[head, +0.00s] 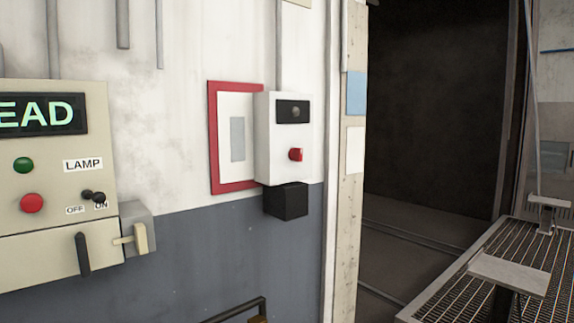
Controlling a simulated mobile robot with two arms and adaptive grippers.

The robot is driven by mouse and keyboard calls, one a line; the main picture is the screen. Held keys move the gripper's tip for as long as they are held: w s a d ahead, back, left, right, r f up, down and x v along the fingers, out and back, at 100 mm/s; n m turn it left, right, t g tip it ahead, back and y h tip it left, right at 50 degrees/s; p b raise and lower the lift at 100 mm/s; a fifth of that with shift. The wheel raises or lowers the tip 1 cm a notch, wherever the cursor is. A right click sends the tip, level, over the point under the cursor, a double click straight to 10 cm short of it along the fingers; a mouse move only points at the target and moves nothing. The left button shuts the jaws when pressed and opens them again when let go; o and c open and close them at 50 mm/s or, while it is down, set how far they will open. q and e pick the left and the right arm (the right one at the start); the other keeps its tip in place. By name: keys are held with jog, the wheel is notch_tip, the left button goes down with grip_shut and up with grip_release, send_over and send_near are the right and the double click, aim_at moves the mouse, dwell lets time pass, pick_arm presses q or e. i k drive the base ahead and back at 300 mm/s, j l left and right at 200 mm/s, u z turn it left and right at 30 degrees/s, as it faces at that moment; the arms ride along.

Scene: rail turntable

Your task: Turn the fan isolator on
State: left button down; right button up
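No label reading "fan" shows, so I cannot tell for sure which device is the fan isolator. A white wall box (268,135) has a red knob (295,154) and a dark window on its front. A beige control panel (50,146) at the left edge carries a black toggle switch (94,196) beside OFF and ON labels, under a LAMP label. A small grey box (139,218) with a cream lever (140,237) sits at the panel's lower right side. Neither of my grippers is in view.
The panel also has a green button (23,165), a red button (31,203) and a black handle (83,254). A red-framed board (214,150) is behind the white box; a black box (287,202) is below it. A dark opening and a metal grating (452,305) are at right.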

aim_at(295, 153)
jog(key=i+l+u, duration=0.1)
jog(key=l, duration=0.25)
jog(key=i+l, duration=0.25)
jog(key=l, duration=0.15)
jog(key=i+l+u, duration=0.15)
jog(key=l, duration=0.2)
